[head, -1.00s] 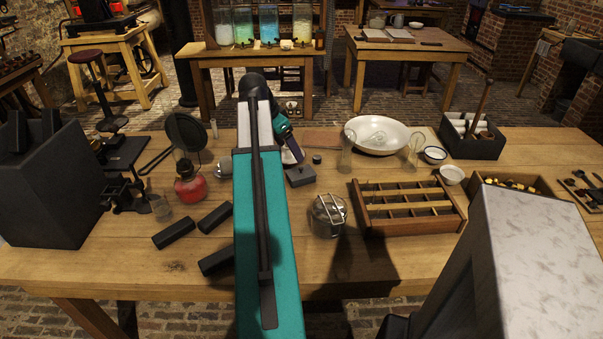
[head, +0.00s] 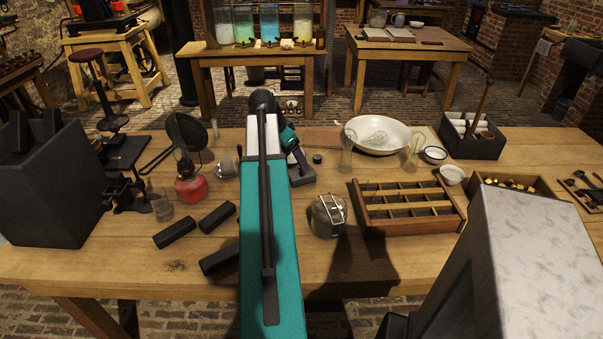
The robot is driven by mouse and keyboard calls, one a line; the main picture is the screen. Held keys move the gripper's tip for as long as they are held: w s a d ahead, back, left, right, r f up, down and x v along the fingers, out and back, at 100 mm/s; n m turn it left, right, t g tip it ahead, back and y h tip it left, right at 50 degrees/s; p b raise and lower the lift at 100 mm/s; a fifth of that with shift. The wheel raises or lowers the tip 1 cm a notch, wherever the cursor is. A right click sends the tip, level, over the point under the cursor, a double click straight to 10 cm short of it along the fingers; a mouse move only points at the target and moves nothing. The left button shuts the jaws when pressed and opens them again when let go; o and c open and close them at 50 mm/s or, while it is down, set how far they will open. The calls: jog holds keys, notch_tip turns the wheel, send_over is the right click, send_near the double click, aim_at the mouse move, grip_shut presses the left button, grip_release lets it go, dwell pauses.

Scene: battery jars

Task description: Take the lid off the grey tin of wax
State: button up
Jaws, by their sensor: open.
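A small, flat, dark grey box (head: 303,177), which looks like the grey tin, lies on the table just beyond the middle. My gripper (head: 298,161) is over it, pointing down and to the right. The gripper hides the box's upper left part. The jaws are open, but the fingers are small and dark here. I cannot tell whether they touch the box or surround its lid. The seam between lid and tin is too small to make out.
A wire-framed glass jar (head: 328,214) and a wooden divided tray (head: 408,207) stand to the right. A small dark round piece (head: 317,158) lies beside the box. Black blocks (head: 217,217) and a red lamp (head: 190,187) are left. A white basin (head: 378,135) is behind.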

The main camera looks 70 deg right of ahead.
aim_at(298, 173)
jog(key=shift+p+x, duration=0.4)
jog(key=shift+x, duration=2.05)
jog(key=shift+w+a, duration=0.1)
jog(key=shift+a, duration=0.1)
jog(key=c, duration=1.1)
